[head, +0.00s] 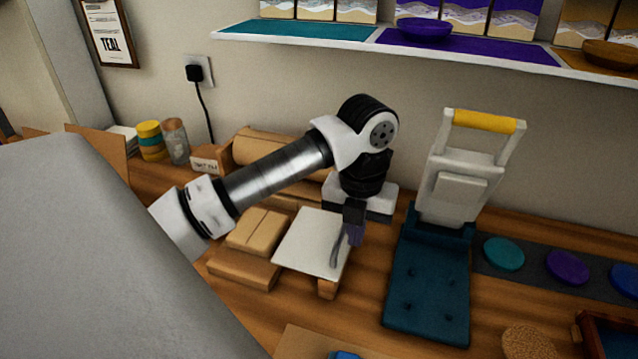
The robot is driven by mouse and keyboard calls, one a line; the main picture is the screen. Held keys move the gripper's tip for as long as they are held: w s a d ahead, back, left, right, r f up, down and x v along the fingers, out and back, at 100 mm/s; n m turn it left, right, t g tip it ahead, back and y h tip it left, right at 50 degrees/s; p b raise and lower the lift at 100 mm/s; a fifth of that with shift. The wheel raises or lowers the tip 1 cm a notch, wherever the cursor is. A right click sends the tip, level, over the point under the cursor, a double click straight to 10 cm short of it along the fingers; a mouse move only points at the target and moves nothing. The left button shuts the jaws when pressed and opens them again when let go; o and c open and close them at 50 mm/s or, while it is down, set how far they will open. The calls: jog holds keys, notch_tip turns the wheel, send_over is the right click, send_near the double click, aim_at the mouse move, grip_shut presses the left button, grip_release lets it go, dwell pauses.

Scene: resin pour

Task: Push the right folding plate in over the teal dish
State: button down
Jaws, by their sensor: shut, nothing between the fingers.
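A flat white plate (308,243) lies on a wooden support left of centre; I cannot tell if it is the right folding plate. My gripper (347,243) is shut and empty, pointing down at the plate's right edge. I cannot tell if it touches the plate. A round flat teal piece (503,253) lies on a dark strip at the right, well away from my gripper. It may be the teal dish; I see no other clear teal dish.
A press-like stand with a yellow handle (485,121) stands behind a dark teal padded board (428,290). Cardboard-coloured boxes (258,232) lie left of the white plate. Purple (567,267) and blue (625,277) round pieces share the dark strip (535,270). A shelf (300,40) runs along the wall.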

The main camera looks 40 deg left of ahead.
notch_tip(320, 180, up, 10)
jog(key=d+p, duration=0.1)
jog(key=p, duration=0.3)
jog(key=shift+w+p, duration=0.25)
jog(key=shift+p, duration=0.15)
dwell(0.3)
